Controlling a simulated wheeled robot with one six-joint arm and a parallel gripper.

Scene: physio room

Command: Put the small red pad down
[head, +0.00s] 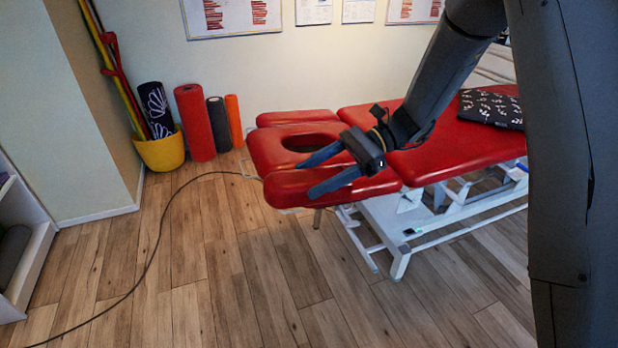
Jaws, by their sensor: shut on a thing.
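My gripper (304,180) is over the near side of the red treatment table's head end (258,150), its two dark fingers pointing left. The fingers stand apart, with red between them. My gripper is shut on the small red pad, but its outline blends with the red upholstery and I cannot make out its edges. I cannot tell whether the pad touches the table. The face hole (312,142) lies just behind the fingers.
A dark patterned cloth (490,108) lies on the table's right part. Red (195,123), dark (219,125) and orange (234,121) rolls and a yellow bucket (162,153) stand by the wall. A cable (160,235) crosses the floor. The front floor is clear.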

